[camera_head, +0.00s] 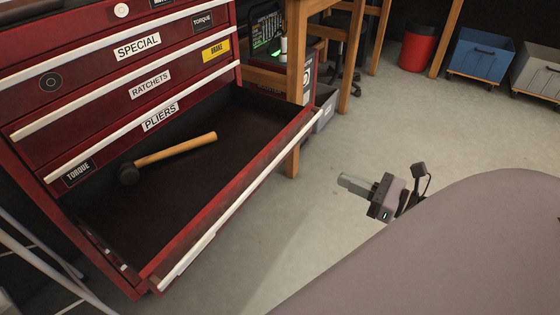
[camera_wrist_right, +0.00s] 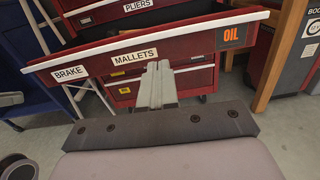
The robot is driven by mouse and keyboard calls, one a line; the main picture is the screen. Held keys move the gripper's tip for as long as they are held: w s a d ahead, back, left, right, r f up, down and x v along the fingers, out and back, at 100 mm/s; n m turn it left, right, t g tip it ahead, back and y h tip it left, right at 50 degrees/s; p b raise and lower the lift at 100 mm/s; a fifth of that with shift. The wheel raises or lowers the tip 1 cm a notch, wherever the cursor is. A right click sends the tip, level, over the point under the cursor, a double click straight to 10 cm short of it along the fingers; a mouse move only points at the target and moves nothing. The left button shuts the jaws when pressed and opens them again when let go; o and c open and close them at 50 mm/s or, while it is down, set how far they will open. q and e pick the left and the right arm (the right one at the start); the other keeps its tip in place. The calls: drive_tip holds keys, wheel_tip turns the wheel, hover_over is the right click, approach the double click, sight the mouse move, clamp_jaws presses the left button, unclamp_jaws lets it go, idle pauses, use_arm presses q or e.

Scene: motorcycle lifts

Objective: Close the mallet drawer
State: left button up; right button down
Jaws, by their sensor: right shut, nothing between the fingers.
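The mallet drawer (camera_head: 225,198) of the red tool cabinet is pulled well out, below the drawer marked PLIERS. A mallet (camera_head: 178,149) with a wooden handle and dark head lies inside it. In the right wrist view the drawer's red front (camera_wrist_right: 187,45) faces me, with MALLETS, BRAKE and OIL labels and a white strip along its top edge. My right gripper (camera_head: 345,183) is shut and empty, to the right of the drawer front and apart from it in the head view. Its fingertips (camera_wrist_right: 158,68) overlap the drawer front's lower part in the wrist view. My left gripper is not in view.
The closed upper drawers (camera_head: 135,75) stand above the open one. A wooden table leg (camera_head: 297,60) rises just behind the drawer's far corner. A red bin (camera_head: 418,47) and a blue crate (camera_head: 480,57) are at the back right. The floor (camera_head: 330,140) before the drawer is clear.

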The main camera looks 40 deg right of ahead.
sight(283, 154)
drive_tip(key=shift+n, duration=0.3)
drive_tip(key=x, duration=1.4)
drive_tip(key=shift+w, duration=0.1)
